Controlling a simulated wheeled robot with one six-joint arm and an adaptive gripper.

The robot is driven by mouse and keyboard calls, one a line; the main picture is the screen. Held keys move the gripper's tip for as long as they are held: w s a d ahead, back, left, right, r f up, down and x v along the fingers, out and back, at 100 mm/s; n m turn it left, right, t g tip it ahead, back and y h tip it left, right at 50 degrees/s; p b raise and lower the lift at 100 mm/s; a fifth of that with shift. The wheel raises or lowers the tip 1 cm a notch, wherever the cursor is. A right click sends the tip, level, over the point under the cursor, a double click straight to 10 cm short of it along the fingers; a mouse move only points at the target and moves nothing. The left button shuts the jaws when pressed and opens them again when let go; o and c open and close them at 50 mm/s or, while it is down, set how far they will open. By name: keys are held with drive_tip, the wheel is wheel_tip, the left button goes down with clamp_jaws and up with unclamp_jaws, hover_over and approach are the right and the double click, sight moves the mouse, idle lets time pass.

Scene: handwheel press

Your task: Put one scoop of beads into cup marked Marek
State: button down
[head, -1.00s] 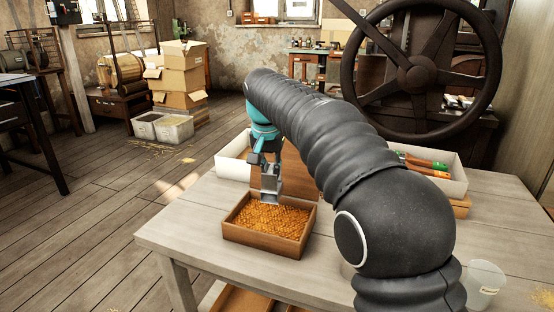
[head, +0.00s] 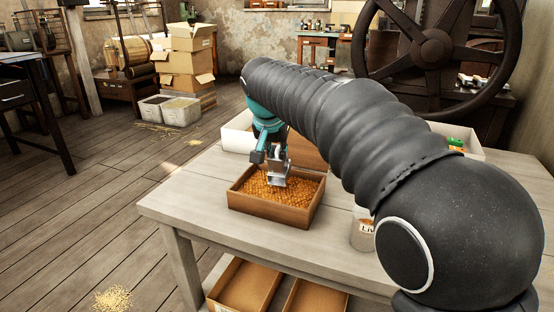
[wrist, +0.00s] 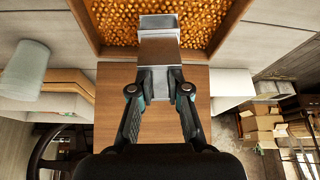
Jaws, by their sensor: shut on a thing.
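My gripper (wrist: 160,84) is shut on the handle of a grey metal scoop (wrist: 158,24), which also shows in the head view (head: 277,172). The scoop's end is at the orange beads (head: 290,188) in an open wooden box (head: 268,214). I cannot tell how deep it sits or how full it is. A clear cup (head: 362,238) stands right of the box, its label partly hidden by my arm and seeming to begin "LIV". A translucent cup-like cylinder (wrist: 27,68) shows at the left of the wrist view. No label reading Marek is legible.
The wooden table (head: 190,205) has free room left of the bead box. A white tray (head: 236,134) stands behind the box. A large dark handwheel (head: 432,48) rises at the back right. Cardboard boxes (head: 190,62) are stacked on the floor.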

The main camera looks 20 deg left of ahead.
drive_tip(key=shift+s+f+t+b, duration=0.15)
drive_tip(key=shift+f+b, duration=0.35)
drive_tip(key=shift+b, duration=0.35)
drive_tip(key=shift+s+f+t+b, duration=0.15)
drive_tip(key=shift+f+b, duration=0.3)
drive_tip(key=shift+b, duration=0.35)
drive_tip(key=shift+s+f+b, duration=0.35)
drive_tip(key=shift+f+b, duration=0.15)
drive_tip(key=shift+f, duration=0.1)
drive_tip(key=shift+s+f+b, duration=0.3)
drive_tip(key=shift+f+b, duration=0.2)
drive_tip(key=shift+f, duration=0.1)
